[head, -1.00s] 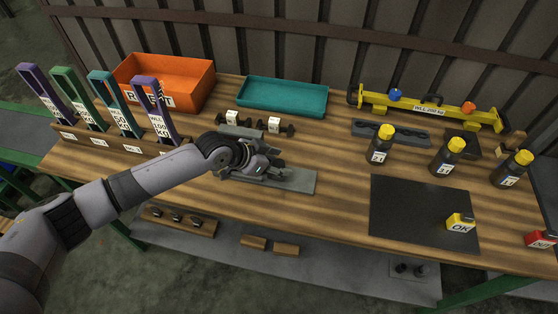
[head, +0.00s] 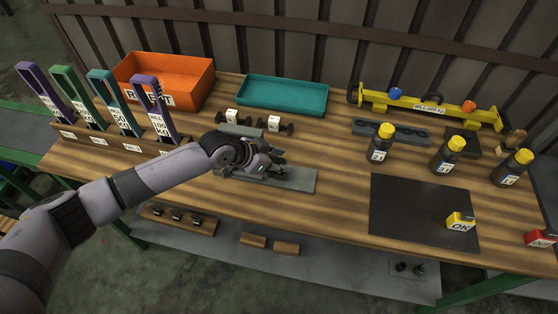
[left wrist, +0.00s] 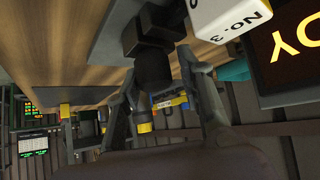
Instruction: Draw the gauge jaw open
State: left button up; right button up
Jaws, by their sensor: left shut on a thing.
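The gauge's flat grey base (head: 300,181) lies on the wooden bench in the head view. My left gripper (head: 280,168) is over it, reaching in from the left and covering most of the gauge, so the jaw opening is hidden. In the left wrist view, a dark knob-like part (left wrist: 153,68), which looks like the gauge jaw's grip, sits between the two fingers of my left gripper (left wrist: 160,92). The gripper is shut on it. My right gripper is not in view.
Two white-labelled blocks (head: 274,124) stand behind the gauge. Upright coloured handles (head: 112,100) are at left, with an orange bin (head: 190,85) and teal tray (head: 283,95) behind. Yellow-capped bottles (head: 380,145) and a black mat (head: 415,205) are at right.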

pick_arm(q)
jog(key=shift+s+f, duration=0.2)
grip_shut()
jog(key=shift+d, duration=0.1)
jog(key=d, duration=0.1)
jog(key=s+d, duration=0.1)
jog(key=d, duration=0.1)
jog(key=d+p, duration=0.1)
jog(key=d, duration=0.1)
jog(key=shift+s+d, duration=0.25)
jog(key=shift+s, duration=0.1)
jog(key=o, duration=0.7)
grip_release()
jog(key=shift+o, duration=1.3)
jog(key=shift+s+d+r, duration=0.1)
jog(key=shift+w, duration=0.3)
